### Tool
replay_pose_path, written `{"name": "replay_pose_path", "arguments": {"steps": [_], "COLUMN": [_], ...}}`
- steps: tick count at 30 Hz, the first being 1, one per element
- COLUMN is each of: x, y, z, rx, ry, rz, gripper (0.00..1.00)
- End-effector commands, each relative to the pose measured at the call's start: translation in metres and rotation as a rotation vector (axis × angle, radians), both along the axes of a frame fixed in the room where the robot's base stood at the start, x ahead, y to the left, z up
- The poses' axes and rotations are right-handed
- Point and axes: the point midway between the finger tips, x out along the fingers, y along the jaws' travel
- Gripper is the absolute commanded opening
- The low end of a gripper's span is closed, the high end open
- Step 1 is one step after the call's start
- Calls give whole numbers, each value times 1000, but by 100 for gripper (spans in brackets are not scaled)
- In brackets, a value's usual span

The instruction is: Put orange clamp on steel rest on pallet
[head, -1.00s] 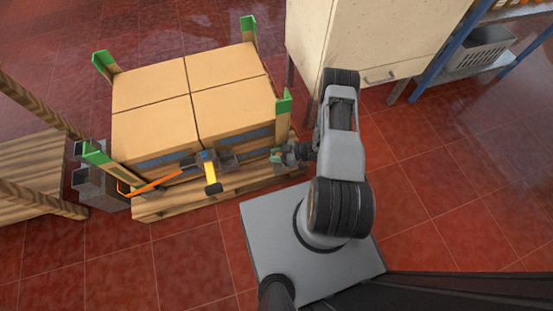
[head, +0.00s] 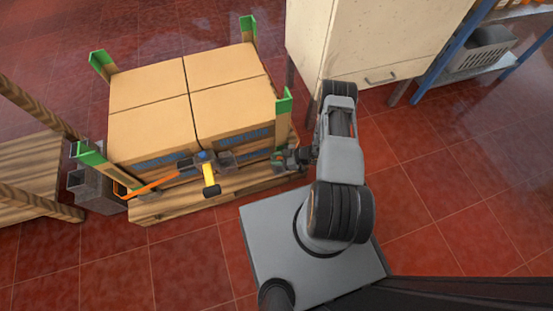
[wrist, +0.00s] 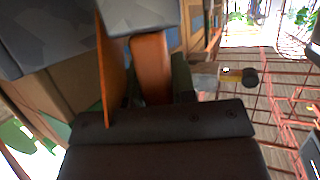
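My gripper (head: 284,157) is at the right front corner of the loaded pallet, and the arm hides part of it. In the wrist view, its fingers appear closed around an orange part (wrist: 151,68), which I take to be the orange clamp. A thin orange piece (wrist: 103,75) stands beside it, with grey parts above. A grey steel bracket (head: 228,160), likely the steel rest, is at the front of the boxes, left of my gripper and apart from it. The clamp's full shape is hidden.
A yellow-handled tool (head: 209,178) and a long orange-framed tool (head: 148,187) hang left of the bracket. Cartons (head: 155,135) fill the pallet (head: 155,211) between green-topped posts (head: 283,104). A cream cabinet (head: 365,40) stands behind my arm. The front floor is clear.

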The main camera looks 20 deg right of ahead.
Motion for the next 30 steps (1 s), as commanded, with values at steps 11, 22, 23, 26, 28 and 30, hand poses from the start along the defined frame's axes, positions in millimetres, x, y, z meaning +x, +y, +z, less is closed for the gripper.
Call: {"name": "replay_pose_path", "arguments": {"steps": [11, 22, 23, 26, 28, 30], "x": [0, -9, -11, -18, -23, -27], "y": [0, -24, -29, -47, -58, -69], "z": [0, 16, 18, 26, 31, 35], "rx": [0, 0, 0, -1, -1, 0], "ry": [0, 0, 0, -2, -2, -1], "rz": [0, -6, -6, -6, -6, -5], "gripper": [49, 49, 49, 49, 49, 49]}}
